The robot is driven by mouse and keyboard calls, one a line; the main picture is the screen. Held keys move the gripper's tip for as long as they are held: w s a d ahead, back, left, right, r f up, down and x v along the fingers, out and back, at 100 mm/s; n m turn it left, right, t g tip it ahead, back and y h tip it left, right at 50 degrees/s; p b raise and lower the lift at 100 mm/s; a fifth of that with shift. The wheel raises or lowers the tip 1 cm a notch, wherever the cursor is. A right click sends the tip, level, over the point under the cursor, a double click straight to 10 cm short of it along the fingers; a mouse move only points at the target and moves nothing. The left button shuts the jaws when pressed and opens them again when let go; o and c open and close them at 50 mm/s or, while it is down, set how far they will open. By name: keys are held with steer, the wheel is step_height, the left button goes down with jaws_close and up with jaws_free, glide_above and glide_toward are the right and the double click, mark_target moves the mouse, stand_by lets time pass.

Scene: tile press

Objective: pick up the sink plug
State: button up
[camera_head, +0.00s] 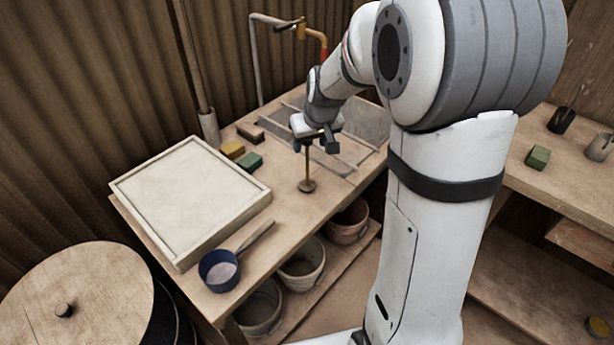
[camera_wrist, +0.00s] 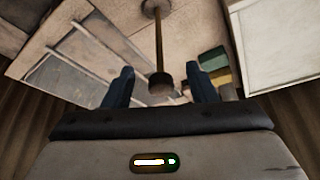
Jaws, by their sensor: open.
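The sink plug stands upright on the bench. In the head view its brass rod (camera_head: 307,168) rises from a round foot close to the bench's front edge. In the wrist view the rod (camera_wrist: 158,45) runs from the foot at the top edge down to a dark knob. My gripper (camera_head: 314,145) points down over the plug's top. In the wrist view its two dark blue fingers (camera_wrist: 161,86) are open, one on each side of the knob, with a gap on both sides. The rod's top end is partly hidden by my gripper in the head view.
Yellow and green blocks (camera_head: 249,161) and a white-floored tray (camera_head: 190,193) are to the left. A blue pan (camera_head: 219,270) sits at the front-left corner. Buckets stand on the shelf below.

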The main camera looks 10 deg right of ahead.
mark_target(307, 165)
steer(key=w+x, duration=0.1)
steer(key=x, duration=0.5)
steer(key=shift+r, duration=0.2)
steer(key=shift+w, duration=0.1)
jaws_close()
